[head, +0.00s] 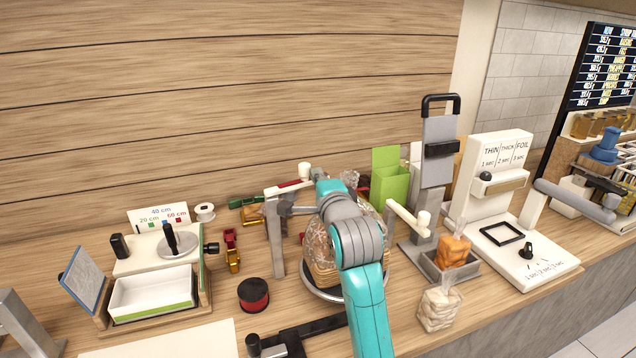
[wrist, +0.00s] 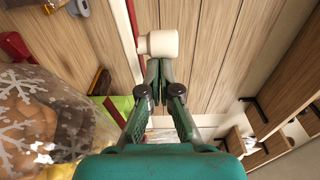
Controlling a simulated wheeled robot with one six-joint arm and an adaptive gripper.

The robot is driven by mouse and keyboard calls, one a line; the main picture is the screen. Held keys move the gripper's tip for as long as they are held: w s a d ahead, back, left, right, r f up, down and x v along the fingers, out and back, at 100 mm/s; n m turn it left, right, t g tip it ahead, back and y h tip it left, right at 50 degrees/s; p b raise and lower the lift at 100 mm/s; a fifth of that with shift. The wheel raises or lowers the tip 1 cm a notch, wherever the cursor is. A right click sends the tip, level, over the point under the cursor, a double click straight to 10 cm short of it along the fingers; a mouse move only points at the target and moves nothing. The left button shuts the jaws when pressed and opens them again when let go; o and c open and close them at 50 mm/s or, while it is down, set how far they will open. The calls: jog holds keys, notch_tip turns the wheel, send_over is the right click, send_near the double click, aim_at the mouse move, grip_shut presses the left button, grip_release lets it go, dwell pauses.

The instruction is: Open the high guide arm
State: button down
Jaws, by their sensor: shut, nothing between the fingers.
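The high guide arm (head: 290,186) is a pale bar with a red strip at the top of a grey post (head: 275,245). Its white knob (head: 304,170) is at the right end. In the wrist view the knob (wrist: 158,43) stands just beyond my gripper (wrist: 158,70), with the red-edged bar (wrist: 133,22) to its left. My gripper is shut and empty, its fingertips at the knob's near edge; I cannot tell whether they touch. In the head view my arm partly hides the gripper.
A clear snowflake-patterned bag with a basket (head: 319,255) stands below, also large at left in the wrist view (wrist: 40,125). A lower guide arm (head: 405,215) with a white knob is to the right. The wooden wall is close behind.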

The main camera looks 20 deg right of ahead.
jog(key=shift+w, duration=1.35)
jog(key=shift+s, duration=0.1)
jog(key=s, duration=0.7)
jog(key=s+a, duration=0.1)
jog(key=s, duration=0.2)
jog(key=shift+s, duration=0.9)
